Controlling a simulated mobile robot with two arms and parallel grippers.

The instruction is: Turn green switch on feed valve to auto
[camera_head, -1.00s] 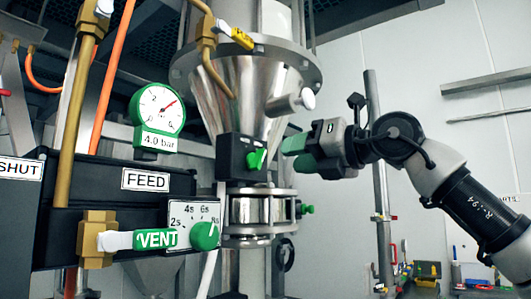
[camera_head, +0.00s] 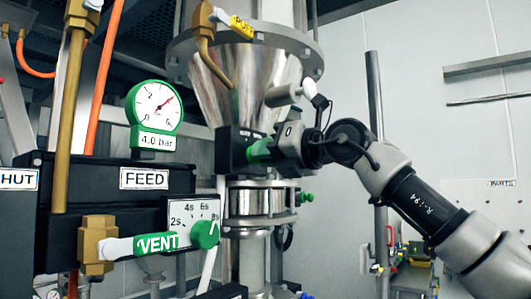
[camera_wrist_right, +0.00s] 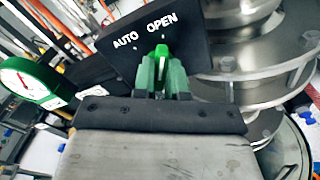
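The feed valve's black box (camera_head: 233,150) sits under the steel cone in the head view. In the right wrist view its dark face (camera_wrist_right: 190,48) reads AUTO and OPEN. The green switch (camera_wrist_right: 162,52) on this face points up toward OPEN, with AUTO to its left. My right gripper (camera_wrist_right: 162,72) has its green fingers on both sides of the switch, close against it, and looks shut on it. In the head view the right gripper (camera_head: 258,150) is at the box's front and hides the switch. My left gripper is not in view.
A FEED panel (camera_head: 110,185) with a green gauge (camera_head: 155,110), a timer dial (camera_head: 206,234) and a green VENT lever (camera_head: 157,242) stands to the left. A capped side port (camera_head: 285,95) is just above my right gripper. Steel clamp rings (camera_head: 258,205) lie below.

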